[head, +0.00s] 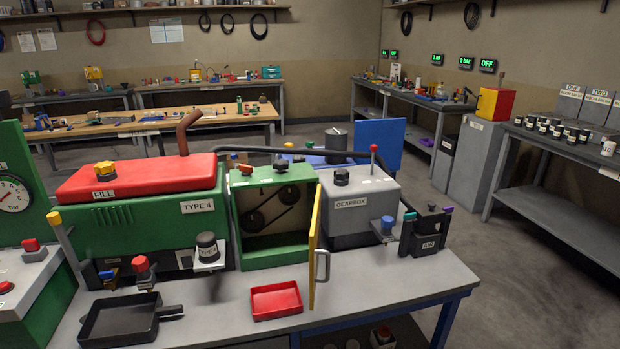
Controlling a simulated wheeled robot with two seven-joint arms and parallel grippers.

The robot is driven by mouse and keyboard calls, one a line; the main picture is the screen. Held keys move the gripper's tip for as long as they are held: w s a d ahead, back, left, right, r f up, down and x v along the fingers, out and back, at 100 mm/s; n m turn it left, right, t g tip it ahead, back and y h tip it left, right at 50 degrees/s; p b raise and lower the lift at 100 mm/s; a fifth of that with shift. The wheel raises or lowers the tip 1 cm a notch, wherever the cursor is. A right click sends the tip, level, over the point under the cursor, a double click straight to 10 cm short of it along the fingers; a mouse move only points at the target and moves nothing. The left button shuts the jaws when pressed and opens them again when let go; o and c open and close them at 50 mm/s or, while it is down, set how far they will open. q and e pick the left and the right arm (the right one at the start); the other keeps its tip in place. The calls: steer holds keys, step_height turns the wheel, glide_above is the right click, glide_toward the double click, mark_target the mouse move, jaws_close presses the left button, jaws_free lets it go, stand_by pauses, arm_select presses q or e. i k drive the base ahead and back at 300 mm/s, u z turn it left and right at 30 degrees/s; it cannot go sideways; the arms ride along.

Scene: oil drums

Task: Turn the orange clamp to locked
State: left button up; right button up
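I cannot pick out an orange clamp for certain. A yellow-orange cap (105,169) sits on the red cover (150,178) of the green TYPE 4 machine (150,222), beside the FILL label. A lever with a yellow top (54,218) stands at the machine's left end, tilted. The green box (245,252) in the middle has its yellow door (313,240) swung open, showing dark pulleys and a belt. To its right is the grey GEARBOX (350,213) with a black knob on top. Neither of my grippers shows in the head view.
On the grey bench (400,285) stand a black pan (125,318), a red tray (276,300) and a black AIR block (425,232). A green gauge panel (20,195) stands at left. Open floor (520,275) lies to the right, before a side table (560,190).

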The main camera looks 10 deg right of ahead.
mark_target(247, 170)
steer(key=z, duration=0.3)
steer(key=k, duration=0.3)
steer(key=u, duration=1.15)
steer(key=i, duration=0.75)
steer(key=u, duration=0.35)
